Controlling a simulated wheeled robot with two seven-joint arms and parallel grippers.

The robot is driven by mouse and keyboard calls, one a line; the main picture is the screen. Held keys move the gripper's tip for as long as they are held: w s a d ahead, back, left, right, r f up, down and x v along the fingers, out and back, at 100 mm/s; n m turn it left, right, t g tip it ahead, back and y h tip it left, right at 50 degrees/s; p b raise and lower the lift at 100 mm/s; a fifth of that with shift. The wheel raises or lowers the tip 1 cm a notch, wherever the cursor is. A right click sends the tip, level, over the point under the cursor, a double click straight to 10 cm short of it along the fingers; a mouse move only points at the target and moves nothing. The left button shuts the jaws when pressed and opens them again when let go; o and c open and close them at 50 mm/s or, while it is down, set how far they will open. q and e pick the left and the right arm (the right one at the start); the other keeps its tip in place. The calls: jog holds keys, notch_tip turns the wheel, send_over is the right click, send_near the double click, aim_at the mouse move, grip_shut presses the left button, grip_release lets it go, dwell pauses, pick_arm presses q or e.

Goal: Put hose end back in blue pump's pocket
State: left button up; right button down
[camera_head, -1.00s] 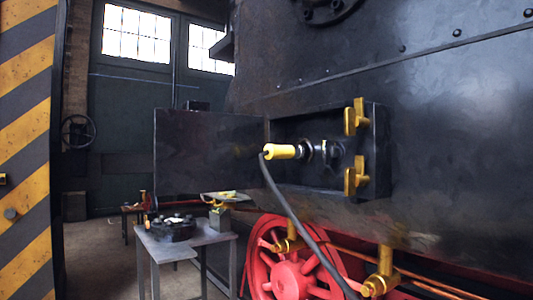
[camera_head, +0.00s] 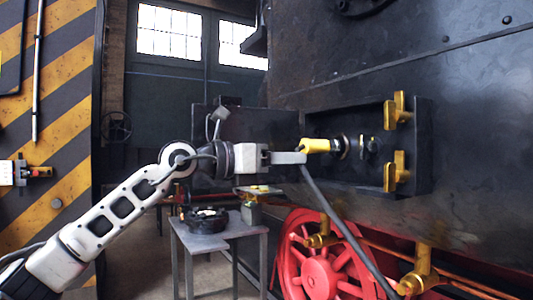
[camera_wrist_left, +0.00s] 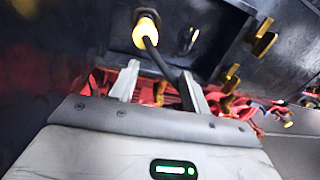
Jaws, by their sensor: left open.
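The hose end (camera_head: 316,146) is a yellow grip plugged into a fitting in the dark recessed box on the locomotive's side. Its black hose (camera_head: 338,212) hangs down toward the lower right. My left gripper (camera_head: 298,157) is open at the hose end, close to where the hose leaves the yellow grip. In the left wrist view the hose runs between the two spread fingers (camera_wrist_left: 160,84), and the yellow hose end (camera_wrist_left: 146,26) is beyond the fingertips. I cannot tell if a finger touches the hose. The blue pump and my right gripper are not in view.
The box's open door (camera_head: 270,127) stands behind my left gripper. Yellow latches (camera_head: 398,110) flank the recess on the right. A red wheel (camera_head: 325,262) is below. A grey table (camera_head: 220,238) with parts stands behind my arm. A striped panel (camera_head: 60,110) is at left.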

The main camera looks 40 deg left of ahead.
aim_at(303, 146)
pick_arm(q)
jog(key=shift+t+y, duration=0.4)
jog(key=shift+y, duration=0.4)
jog(key=w+r+p, duration=0.1)
jog(key=w+p, duration=0.1)
jog(key=w, duration=0.1)
jog(key=w+r+p, duration=0.1)
jog(key=w+p, duration=0.1)
jog(key=shift+w+a+r, duration=0.1)
jog(key=shift+w+r, duration=0.1)
jog(key=shift+r, duration=0.15)
jog(key=shift+p+x, duration=0.4)
jog(key=shift+x, duration=0.5)
jog(key=shift+f, duration=0.15)
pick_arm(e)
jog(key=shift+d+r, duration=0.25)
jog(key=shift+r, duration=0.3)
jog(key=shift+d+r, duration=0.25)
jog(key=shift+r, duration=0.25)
pick_arm(q)
jog(key=c, duration=1)
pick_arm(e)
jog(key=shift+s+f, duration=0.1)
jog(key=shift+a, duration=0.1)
